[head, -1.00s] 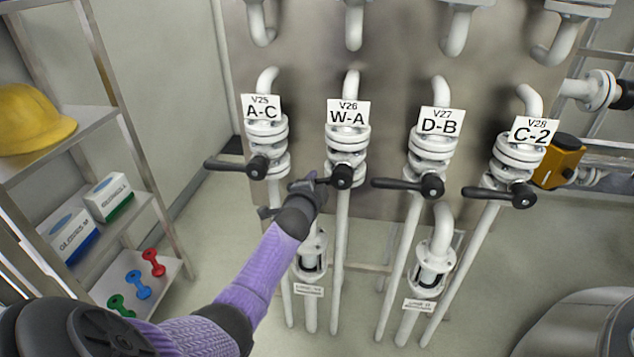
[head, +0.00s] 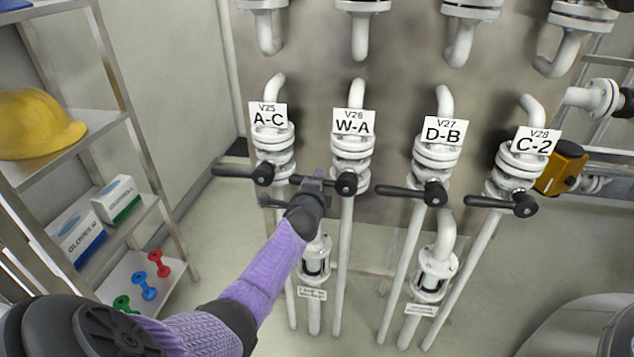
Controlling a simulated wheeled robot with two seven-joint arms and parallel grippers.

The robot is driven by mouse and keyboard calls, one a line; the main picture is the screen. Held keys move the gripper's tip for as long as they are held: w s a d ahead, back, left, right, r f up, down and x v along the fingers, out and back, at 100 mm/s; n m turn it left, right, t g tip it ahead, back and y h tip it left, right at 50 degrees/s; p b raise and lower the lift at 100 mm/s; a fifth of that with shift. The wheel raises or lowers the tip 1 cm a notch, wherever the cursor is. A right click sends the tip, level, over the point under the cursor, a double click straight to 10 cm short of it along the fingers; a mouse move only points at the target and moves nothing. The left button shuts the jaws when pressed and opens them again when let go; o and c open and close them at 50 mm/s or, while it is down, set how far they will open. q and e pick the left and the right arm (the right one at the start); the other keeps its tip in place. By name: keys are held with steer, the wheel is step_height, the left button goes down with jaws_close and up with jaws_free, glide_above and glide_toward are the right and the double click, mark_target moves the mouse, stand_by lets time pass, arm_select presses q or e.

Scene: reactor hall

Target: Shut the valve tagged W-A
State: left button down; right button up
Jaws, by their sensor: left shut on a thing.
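The valve tagged W-A (head: 353,122) is second from the left in a row of white pipe valves. Its black lever handle (head: 345,184) points left from the hub, across the pipe. My left gripper (head: 310,186) is shut on that lever, left of its hub, and hides part of it. My left arm reaches in from the lower left with a purple sleeve. My right gripper is not in view.
Valves A-C (head: 270,117), D-B (head: 442,131) and C-2 (head: 533,144) stand in the same row, levers also pointing left. The A-C hub is close to my left gripper. A shelf with a yellow helmet (head: 38,124) and glove boxes (head: 77,240) stands at left.

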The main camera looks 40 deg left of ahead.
arm_select(q)
steer(key=shift+r, duration=0.25)
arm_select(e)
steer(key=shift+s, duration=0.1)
arm_select(q)
steer(key=c, duration=0.6)
jaws_free()
steer(key=shift+w, duration=0.1)
steer(key=shift+o, duration=0.8)
steer(key=shift+f, duration=0.15)
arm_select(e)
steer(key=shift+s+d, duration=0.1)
arm_select(q)
steer(key=shift+d, duration=0.1)
steer(key=shift+s+d+p, duration=0.15)
steer(key=shift+s+p, duration=0.2)
steer(key=p+v, duration=0.3)
steer(key=v, duration=0.6)
steer(key=shift+p, duration=0.4)
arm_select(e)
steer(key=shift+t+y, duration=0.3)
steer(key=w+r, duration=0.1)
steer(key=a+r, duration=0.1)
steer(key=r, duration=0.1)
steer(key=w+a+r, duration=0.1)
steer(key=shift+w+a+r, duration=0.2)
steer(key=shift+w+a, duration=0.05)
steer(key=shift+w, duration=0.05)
